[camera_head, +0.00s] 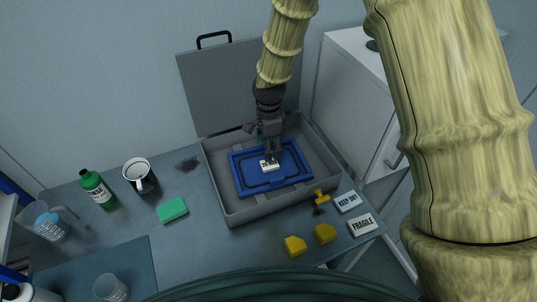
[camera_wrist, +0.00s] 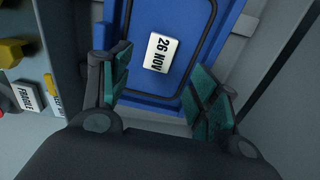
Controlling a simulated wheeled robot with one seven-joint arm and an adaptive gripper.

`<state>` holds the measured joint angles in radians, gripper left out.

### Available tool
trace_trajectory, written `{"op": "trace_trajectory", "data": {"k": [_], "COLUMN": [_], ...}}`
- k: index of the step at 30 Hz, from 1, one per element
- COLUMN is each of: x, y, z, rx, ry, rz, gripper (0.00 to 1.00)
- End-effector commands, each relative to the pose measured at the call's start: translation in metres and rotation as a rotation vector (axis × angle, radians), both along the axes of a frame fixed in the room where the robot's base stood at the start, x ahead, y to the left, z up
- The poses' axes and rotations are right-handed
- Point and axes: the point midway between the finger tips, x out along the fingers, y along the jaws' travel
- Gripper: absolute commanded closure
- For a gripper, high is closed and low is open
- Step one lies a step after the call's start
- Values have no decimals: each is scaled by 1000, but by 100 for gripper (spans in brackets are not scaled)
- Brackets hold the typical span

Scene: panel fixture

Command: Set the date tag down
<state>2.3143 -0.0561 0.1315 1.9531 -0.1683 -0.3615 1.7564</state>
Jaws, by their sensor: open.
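The date tag (camera_wrist: 161,53) is a small white block reading "26 NOV". It lies on the blue panel (camera_wrist: 150,94) with the raised dark outline. In the head view the tag (camera_head: 269,166) shows near the middle of the blue panel (camera_head: 240,182), which sits inside the open grey case (camera_head: 228,207). My gripper (camera_wrist: 160,85) is open, its teal finger pads apart on either side of the tag's line, with the tag beyond the fingertips. In the head view my gripper (camera_head: 270,153) is right over the tag and hides part of it; the exact height gap is unclear.
The case lid (camera_head: 235,85) stands open behind. Right of the case are a yellow clamp-like piece (camera_head: 321,197), a "KEEP DRY" block (camera_head: 348,202) and a "FRAGILE" block (camera_head: 362,225). Yellow blocks (camera_head: 295,246) lie in front; a green sponge (camera_head: 172,210) and mug (camera_head: 140,175) stand left.

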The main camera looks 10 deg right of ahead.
Motion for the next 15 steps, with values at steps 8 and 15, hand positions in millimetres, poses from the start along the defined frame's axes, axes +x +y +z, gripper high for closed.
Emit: {"op": "trace_trajectory", "data": {"k": [8, 15], "x": [0, -1], "y": [0, 0], "z": [28, 38], "rx": [-1, 0], "ry": [0, 0], "rz": [1, 0], "gripper": [39, 39]}}
